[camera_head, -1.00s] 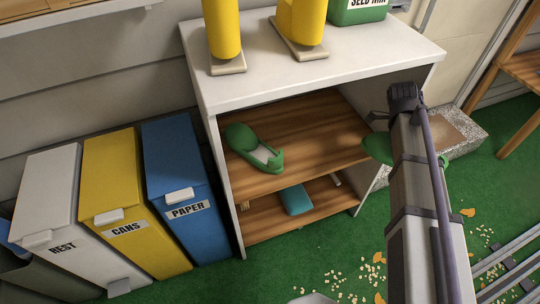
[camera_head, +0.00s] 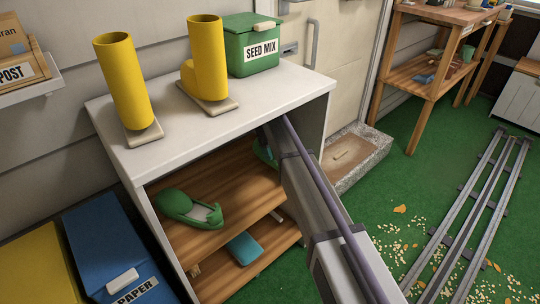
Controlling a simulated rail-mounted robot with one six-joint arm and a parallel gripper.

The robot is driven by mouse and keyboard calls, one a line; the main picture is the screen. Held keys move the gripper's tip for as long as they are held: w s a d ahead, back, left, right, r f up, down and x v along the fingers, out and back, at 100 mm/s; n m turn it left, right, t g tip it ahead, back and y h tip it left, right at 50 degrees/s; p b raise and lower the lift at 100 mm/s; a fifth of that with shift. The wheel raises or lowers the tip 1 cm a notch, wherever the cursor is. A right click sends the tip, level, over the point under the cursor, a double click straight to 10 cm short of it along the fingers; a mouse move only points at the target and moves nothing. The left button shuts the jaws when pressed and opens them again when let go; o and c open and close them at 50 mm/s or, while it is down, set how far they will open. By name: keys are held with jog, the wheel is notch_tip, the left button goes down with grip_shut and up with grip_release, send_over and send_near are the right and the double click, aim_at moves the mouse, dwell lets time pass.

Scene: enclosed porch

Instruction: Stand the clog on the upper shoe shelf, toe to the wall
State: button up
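One green clog (camera_head: 190,208) lies on the left part of the upper wooden shelf (camera_head: 235,192), inside the white shoe cabinet. Part of a second green clog (camera_head: 265,152) shows further right, at the far end of my arm, under the cabinet top. My arm reaches into the right side of the cabinet opening and covers most of this clog. My gripper is almost wholly hidden behind the arm, so its fingers and its hold on the clog cannot be seen. I cannot tell whether the second clog touches the shelf.
Yellow boots (camera_head: 125,85) and a green seed mix tin (camera_head: 252,45) stand on the cabinet top (camera_head: 180,145). A teal item (camera_head: 243,248) lies on the lower shelf. Blue and yellow bins stand left. Rails (camera_head: 470,215) and scattered seed lie on the green floor.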

jog(key=shift+w+a, duration=0.8)
notch_tip(320, 180, down, 4)
jog(key=b, duration=0.4)
jog(key=shift+r, duration=0.25)
jog(key=shift+c, duration=0.5)
jog(key=shift+f, duration=0.1)
jog(key=o, duration=1.1)
jog(key=shift+c, duration=0.2)
jog(key=p+v, duration=0.7)
jog(key=v, duration=0.1)
jog(key=shift+s+d+p, duration=0.1)
jog(key=shift+s+p, duration=0.05)
jog(key=shift+p, duration=0.25)
jog(key=shift+f, duration=0.1)
